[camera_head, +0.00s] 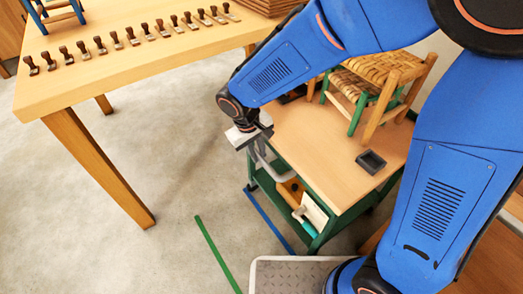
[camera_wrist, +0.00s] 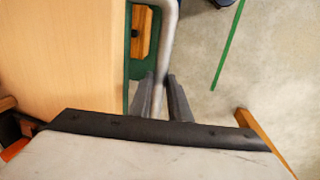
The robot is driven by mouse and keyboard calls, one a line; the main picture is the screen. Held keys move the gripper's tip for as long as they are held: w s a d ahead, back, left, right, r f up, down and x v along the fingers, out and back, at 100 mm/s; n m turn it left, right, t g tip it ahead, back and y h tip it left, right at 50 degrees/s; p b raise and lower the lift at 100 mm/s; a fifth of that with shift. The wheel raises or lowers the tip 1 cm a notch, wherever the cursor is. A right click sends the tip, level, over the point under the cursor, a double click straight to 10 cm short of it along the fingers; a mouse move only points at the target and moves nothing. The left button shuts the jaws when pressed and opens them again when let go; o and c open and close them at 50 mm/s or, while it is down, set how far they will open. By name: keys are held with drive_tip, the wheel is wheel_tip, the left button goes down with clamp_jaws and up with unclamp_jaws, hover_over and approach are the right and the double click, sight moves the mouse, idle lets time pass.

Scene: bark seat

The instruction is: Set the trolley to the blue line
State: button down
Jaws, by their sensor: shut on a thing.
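The trolley (camera_head: 335,152) has a wooden top and a green frame with a lower shelf. Its grey bar handle (camera_head: 270,168) sticks out on the left side. My gripper (camera_head: 258,150) is shut on this handle. In the wrist view, the two fingers of my gripper (camera_wrist: 160,95) close around the handle (camera_wrist: 166,50), beside the wooden top (camera_wrist: 60,55). The blue line (camera_head: 268,221) lies on the floor along the trolley's left side. Its far end is close to a trolley foot; its near end shows a small floor gap. My fingertips are partly hidden in the head view.
A green line (camera_head: 217,254) lies on the floor further left; it also shows in the wrist view (camera_wrist: 228,45). A woven-seat stool (camera_head: 380,78) and a small dark tray (camera_head: 371,161) sit on the trolley. A wooden table (camera_head: 130,62) with a row of stamps stands at left.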

drive_tip(key=c, duration=1.6)
unclamp_jaws()
drive_tip(key=shift+c, duration=0.2)
wheel_tip(320, 180, up, 17)
drive_tip(key=s+a, duration=0.2)
drive_tip(key=shift+a, duration=0.4)
drive_tip(key=s+d+r+m+t+y, duration=0.1)
drive_tip(key=s+d+r+m, duration=0.15)
drive_tip(key=d, duration=1.15)
drive_tip(key=s+d+r+m+t+y, duration=0.1)
drive_tip(key=s+d+m, duration=0.25)
drive_tip(key=d, duration=1.05)
drive_tip(key=s+d+f+m+t, duration=0.1)
drive_tip(key=s+d+f, duration=0.1)
drive_tip(key=s+d, duration=0.4)
drive_tip(key=shift+s+d+f+t, duration=0.3)
drive_tip(key=shift+s+d, duration=0.1)
drive_tip(key=shift+s, duration=0.35)
